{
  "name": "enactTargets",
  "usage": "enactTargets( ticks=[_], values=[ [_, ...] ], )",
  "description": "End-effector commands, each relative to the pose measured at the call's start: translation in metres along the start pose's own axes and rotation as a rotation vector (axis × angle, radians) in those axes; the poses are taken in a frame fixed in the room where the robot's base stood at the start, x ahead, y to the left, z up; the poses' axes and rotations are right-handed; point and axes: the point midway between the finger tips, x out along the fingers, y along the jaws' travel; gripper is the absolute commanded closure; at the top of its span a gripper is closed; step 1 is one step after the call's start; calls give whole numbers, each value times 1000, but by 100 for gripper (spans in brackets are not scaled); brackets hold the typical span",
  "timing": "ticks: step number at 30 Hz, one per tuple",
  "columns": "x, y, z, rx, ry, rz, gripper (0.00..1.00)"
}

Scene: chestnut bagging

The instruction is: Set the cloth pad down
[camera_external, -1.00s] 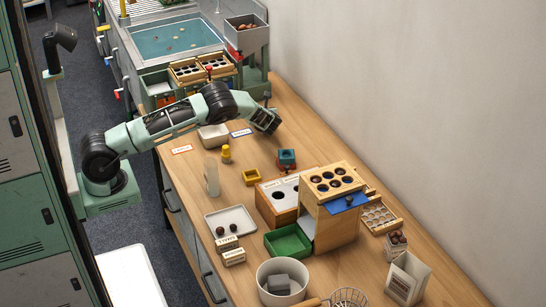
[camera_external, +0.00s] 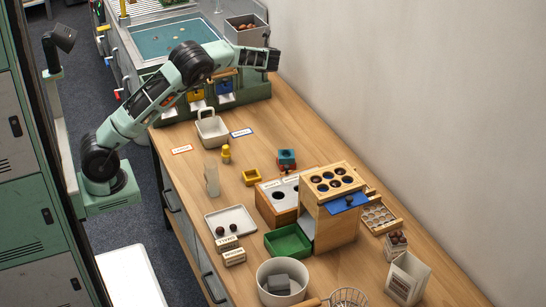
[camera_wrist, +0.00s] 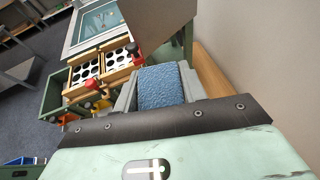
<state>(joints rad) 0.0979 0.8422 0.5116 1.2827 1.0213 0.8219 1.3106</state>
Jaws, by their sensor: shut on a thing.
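The cloth pad (camera_wrist: 163,86) is blue and rough-textured, and it sits between the fingers of my gripper (camera_wrist: 160,80) in the wrist view. My gripper is shut on it. In the external view my gripper (camera_external: 272,58) is raised at the far end of the bench, by the wall and near the sink unit. I cannot make out the pad in that view. What lies directly under the pad is hidden.
A sink basin (camera_external: 175,37) and a metal hopper (camera_external: 246,36) stand at the far end. A white handled basket (camera_external: 212,129) is nearer. A wooden box (camera_external: 333,215), a green tray (camera_external: 288,242) and a white tub (camera_external: 268,290) crowd the near bench. The right bench strip (camera_external: 330,130) is clear.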

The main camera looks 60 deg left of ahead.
Motion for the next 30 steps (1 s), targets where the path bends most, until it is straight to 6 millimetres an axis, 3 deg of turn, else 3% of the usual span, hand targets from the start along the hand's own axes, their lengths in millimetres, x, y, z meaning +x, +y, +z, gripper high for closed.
enactTargets(
  ticks=[1, 10, 16, 24, 30],
  values=[
    [-5, 0, 12, -5, -1, -1, 80],
    [6, -50, 9, 88, 5, -278, 80],
    [-2, -97, 6, 195, 2, -567, 80],
    [-42, -146, -7, 389, -12, -1020, 80],
    [-84, -156, -25, 542, -20, -1349, 80]
  ],
)
